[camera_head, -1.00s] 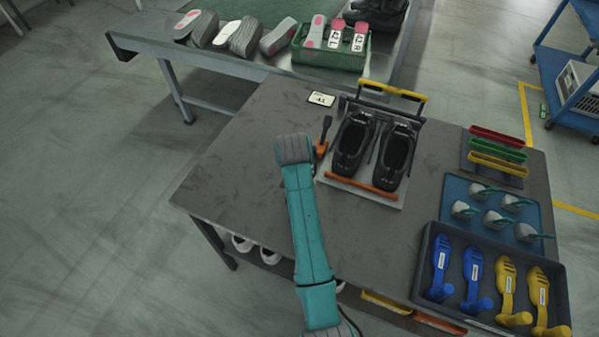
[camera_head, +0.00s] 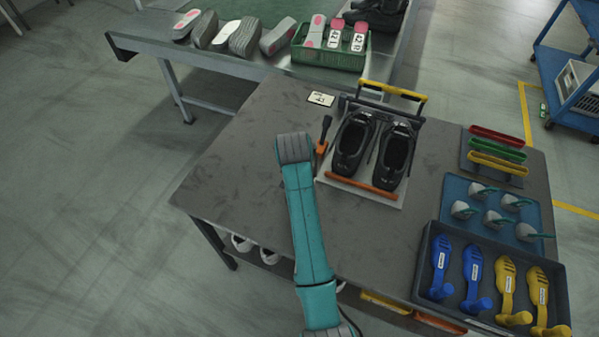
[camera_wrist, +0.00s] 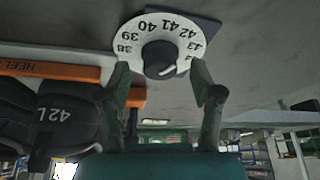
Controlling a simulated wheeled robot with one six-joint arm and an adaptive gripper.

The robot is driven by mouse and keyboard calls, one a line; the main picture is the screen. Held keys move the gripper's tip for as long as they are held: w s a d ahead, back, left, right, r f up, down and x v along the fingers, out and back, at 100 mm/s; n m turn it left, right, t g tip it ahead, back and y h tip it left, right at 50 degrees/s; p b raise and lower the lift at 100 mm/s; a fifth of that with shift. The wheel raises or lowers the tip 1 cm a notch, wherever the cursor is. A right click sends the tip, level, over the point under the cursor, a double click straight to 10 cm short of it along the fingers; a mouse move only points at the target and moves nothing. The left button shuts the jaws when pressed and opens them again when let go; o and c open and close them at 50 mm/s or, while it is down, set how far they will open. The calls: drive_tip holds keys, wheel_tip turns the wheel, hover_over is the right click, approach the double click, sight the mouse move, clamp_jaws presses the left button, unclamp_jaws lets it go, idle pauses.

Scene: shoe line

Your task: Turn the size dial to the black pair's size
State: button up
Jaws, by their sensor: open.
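My gripper (camera_wrist: 160,68) is open, one finger on each side of the knob; contact cannot be told. The black pair (camera_head: 354,142) sits side by side on a stand. One black shoe (camera_wrist: 62,125) in the wrist view is marked 42 L. The dial and my gripper are hidden in the head view.
A small white card or display (camera_head: 320,99) with dark, blurred characters lies behind the shoes. An orange-based lever (camera_head: 322,146) stands left of them. An orange HEEL bar (camera_wrist: 50,70) is near my gripper. A tray (camera_head: 425,262) holds blue and yellow forms. The table's left part is clear.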

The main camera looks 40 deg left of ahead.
drive_tip(key=v, duration=1.1)
drive_tip(key=shift+s, duration=0.1)
drive_tip(key=shift+s, duration=0.1)
